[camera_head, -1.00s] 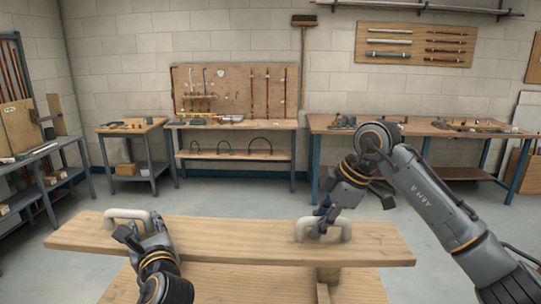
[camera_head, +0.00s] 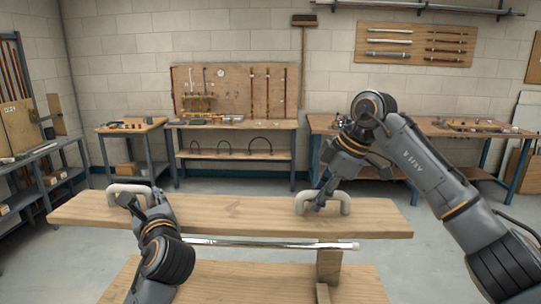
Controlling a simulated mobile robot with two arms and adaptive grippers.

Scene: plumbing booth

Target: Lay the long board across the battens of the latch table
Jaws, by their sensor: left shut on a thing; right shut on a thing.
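The long wooden board (camera_head: 235,213) is level, with a pale U-shaped handle near each end. My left gripper (camera_head: 130,198) is shut on the left handle (camera_head: 115,188). My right gripper (camera_head: 316,207) is shut on the right handle (camera_head: 345,204). The board hangs above and beyond the near part of the latch table (camera_head: 235,282). One upright wooden batten (camera_head: 328,265) shows at the table's right; the left side is hidden behind my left arm. I see no contact between board and batten.
A shiny metal rod (camera_head: 270,244) runs left to right below the board's near edge, with its right end by the batten top. Workbenches (camera_head: 235,125) with tools stand along the back wall. Open floor lies between them and the board.

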